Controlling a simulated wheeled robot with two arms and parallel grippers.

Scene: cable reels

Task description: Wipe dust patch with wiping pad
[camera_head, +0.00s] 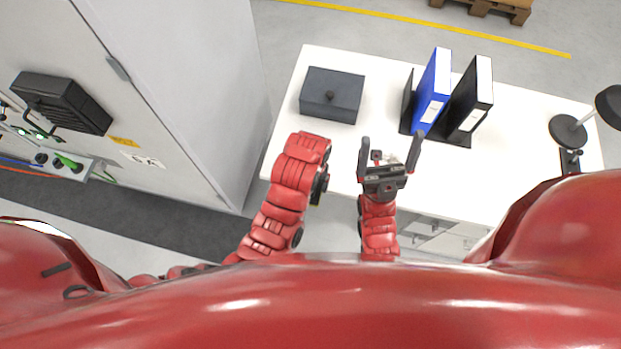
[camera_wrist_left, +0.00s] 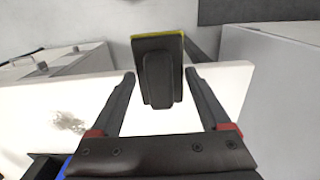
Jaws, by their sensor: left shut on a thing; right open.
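The wiping pad (camera_wrist_left: 176,44), dark with a yellow edge and a black grip block, sits between the fingers of my left gripper (camera_wrist_left: 160,74), which is shut on it. In the head view my left gripper (camera_head: 319,185) is at the table's left front edge, its fingers mostly hidden. A grey dust patch (camera_wrist_left: 68,122) lies on the white table (camera_wrist_left: 30,98) in the left wrist view, left of the pad and apart from it. My right gripper (camera_head: 390,140) is open and empty over the table; it partly covers the patch in the head view.
A dark grey box (camera_head: 331,95) stands at the table's back left. Blue (camera_head: 433,90) and black (camera_head: 470,98) binders stand in the middle, and a black lamp (camera_head: 568,132) at the right. A tall grey cabinet (camera_head: 215,90) is left of the table.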

